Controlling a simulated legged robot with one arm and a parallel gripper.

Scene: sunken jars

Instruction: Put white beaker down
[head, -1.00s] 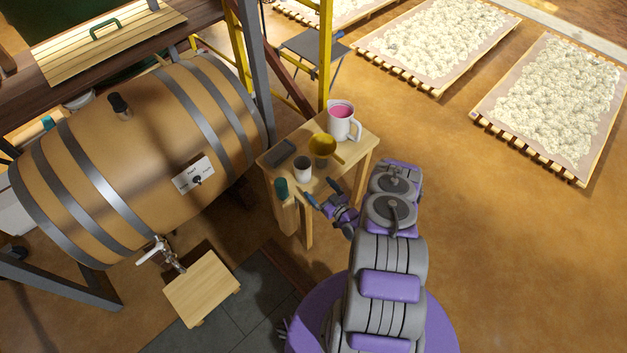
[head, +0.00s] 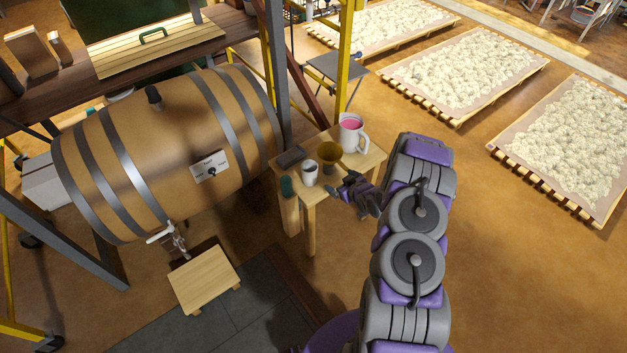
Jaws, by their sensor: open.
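A small white beaker (head: 310,174) with a dark inside stands upright near the front edge of a small wooden table (head: 372,164). My gripper (head: 334,190) is open, at the table's front edge, just right of and below the beaker in the picture. It looks empty and apart from the beaker, though its fingertips are small and partly hard to make out.
A white jug (head: 352,136) with pink liquid, a brass funnel (head: 330,152) and a dark tray (head: 291,157) share the table. A green item (head: 287,186) is at its left corner.

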